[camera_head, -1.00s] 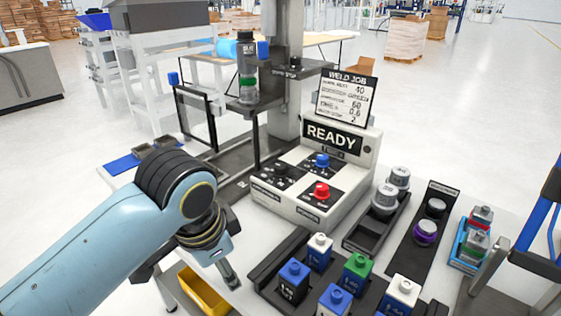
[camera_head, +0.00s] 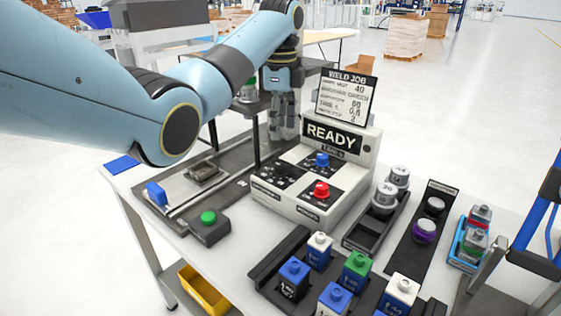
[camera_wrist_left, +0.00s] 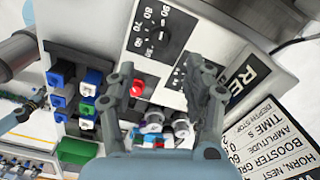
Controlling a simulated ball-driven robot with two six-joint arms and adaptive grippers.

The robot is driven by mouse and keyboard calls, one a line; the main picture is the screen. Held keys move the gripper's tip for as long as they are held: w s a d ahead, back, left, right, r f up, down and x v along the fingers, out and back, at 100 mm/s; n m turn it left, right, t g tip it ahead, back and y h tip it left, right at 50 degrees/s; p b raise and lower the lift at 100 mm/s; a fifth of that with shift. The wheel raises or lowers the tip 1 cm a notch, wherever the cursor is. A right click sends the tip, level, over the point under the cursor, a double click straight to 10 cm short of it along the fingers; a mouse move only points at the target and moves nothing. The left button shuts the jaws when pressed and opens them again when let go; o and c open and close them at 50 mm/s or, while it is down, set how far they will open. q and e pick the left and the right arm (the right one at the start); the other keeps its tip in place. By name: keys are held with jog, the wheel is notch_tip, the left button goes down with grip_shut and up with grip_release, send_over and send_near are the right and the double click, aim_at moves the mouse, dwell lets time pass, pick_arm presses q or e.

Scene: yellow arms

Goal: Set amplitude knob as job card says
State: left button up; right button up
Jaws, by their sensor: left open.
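The white control box (camera_head: 285,203) has a black dial knob (camera_head: 278,171), a blue knob (camera_head: 321,160) and a red knob (camera_head: 321,190). In the left wrist view a black knob (camera_wrist_left: 157,37) has a scale with numbers such as 60, 70 and 80. I cannot read its label. The job card (camera_head: 346,97) stands behind the READY display; in the left wrist view (camera_wrist_left: 281,133) its amplitude line seems to read 60. My left gripper (camera_head: 285,132) is open and empty, above the box's back left side. My right gripper is not in view.
A press column with a booster stack (camera_head: 248,92) stands behind my left arm. A green button (camera_head: 208,218) sits front left of the box. Coloured blocks (camera_head: 293,280) stand in a rack at the front, and grey cylinders (camera_head: 385,197) sit in a tray at right.

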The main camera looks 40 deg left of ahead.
aim_at(281, 164)
pick_arm(q)
notch_tip(281, 164, down, 10)
jog(key=shift+f, duration=0.1)
dwell(0.4)
grip_shut()
